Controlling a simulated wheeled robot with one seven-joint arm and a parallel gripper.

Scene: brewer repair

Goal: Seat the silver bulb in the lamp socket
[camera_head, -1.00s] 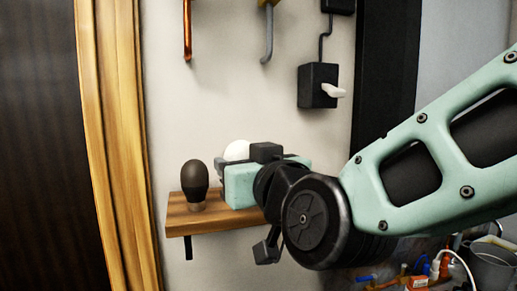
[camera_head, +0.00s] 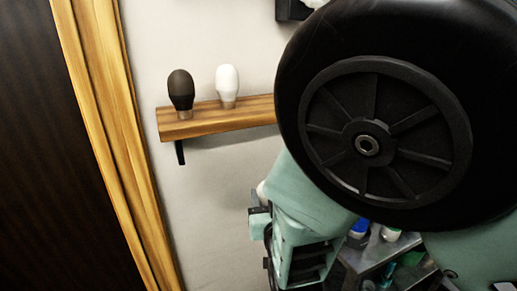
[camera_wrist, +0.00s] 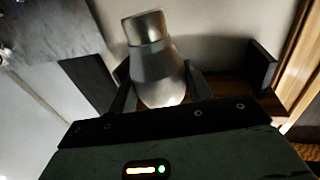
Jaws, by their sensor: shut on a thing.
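The silver bulb (camera_wrist: 157,72) is held in my gripper (camera_wrist: 160,88) in the wrist view. The two inner fingers close on either side of its rounded grey body, and its metal base points up and slightly left in that picture. In the head view my gripper hangs below and right of the wooden shelf, largely hidden behind my own arm. A small pale rounded patch shows there, but I cannot tell whether it is the bulb. The lamp socket is not identifiable in either current view.
The wooden shelf (camera_head: 205,122) on the wall carries a dark bulb (camera_head: 180,88) and a white bulb (camera_head: 227,84), both upright. A wooden door frame (camera_head: 115,130) stands left of it. A cluttered grey surface (camera_head: 385,250) lies low at right. Wall below the shelf is bare.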

